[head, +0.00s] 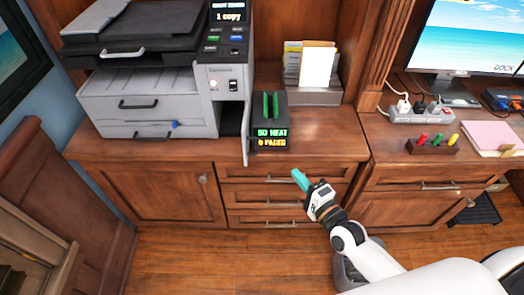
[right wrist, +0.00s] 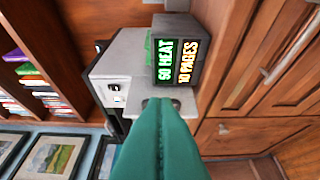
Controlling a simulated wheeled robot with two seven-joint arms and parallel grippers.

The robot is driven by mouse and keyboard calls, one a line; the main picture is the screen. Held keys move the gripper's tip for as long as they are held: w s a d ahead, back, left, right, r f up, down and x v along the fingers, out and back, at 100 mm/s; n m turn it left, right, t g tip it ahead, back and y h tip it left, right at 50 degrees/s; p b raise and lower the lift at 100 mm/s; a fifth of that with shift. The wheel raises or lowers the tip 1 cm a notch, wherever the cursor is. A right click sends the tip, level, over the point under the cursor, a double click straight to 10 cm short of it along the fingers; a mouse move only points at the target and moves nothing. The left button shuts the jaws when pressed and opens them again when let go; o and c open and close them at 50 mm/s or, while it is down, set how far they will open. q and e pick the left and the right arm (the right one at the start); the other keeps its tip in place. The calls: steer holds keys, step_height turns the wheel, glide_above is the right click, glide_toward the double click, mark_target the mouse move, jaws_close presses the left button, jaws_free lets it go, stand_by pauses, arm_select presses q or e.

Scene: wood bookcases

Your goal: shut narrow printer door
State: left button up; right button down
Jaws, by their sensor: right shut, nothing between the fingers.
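The grey printer (head: 150,95) stands on the wooden cabinet top at the back left. Its narrow door (head: 246,138) is open below the control panel. It juts out toward me and shows nearly edge-on, with a dark opening (head: 230,118) to its left. My right gripper (head: 299,178), with green fingers, is shut and empty. It is in front of the cabinet drawers, to the right of and lower in the picture than the door, apart from it. In the right wrist view the shut fingers (right wrist: 160,140) point toward the printer (right wrist: 112,75). My left gripper is out of view.
A black device with a lit display (head: 271,138) stands just right of the door. A paper holder (head: 313,95) is behind it. Drawers (head: 268,204) front the cabinet. A power strip (head: 420,113) and a monitor are on the right desk. The floor in front is clear.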

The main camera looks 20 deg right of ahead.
arm_select(q)
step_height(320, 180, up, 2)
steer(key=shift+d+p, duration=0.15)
steer(key=shift+p, duration=0.8)
arm_select(e)
steer(key=a+x, duration=0.2)
steer(key=x, duration=1)
steer(key=shift+s+a, duration=0.3)
steer(key=shift+s, duration=0.05)
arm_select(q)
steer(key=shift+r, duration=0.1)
arm_select(e)
steer(key=shift+a, duration=0.1)
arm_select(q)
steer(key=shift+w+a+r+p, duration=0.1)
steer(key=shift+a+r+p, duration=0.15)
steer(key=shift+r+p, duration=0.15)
arm_select(e)
steer(key=shift+s+a+f+m+h, duration=0.1)
steer(key=shift+a+m+h, duration=0.35)
steer(key=shift+h, duration=0.35)
steer(key=shift+a, duration=0.2)
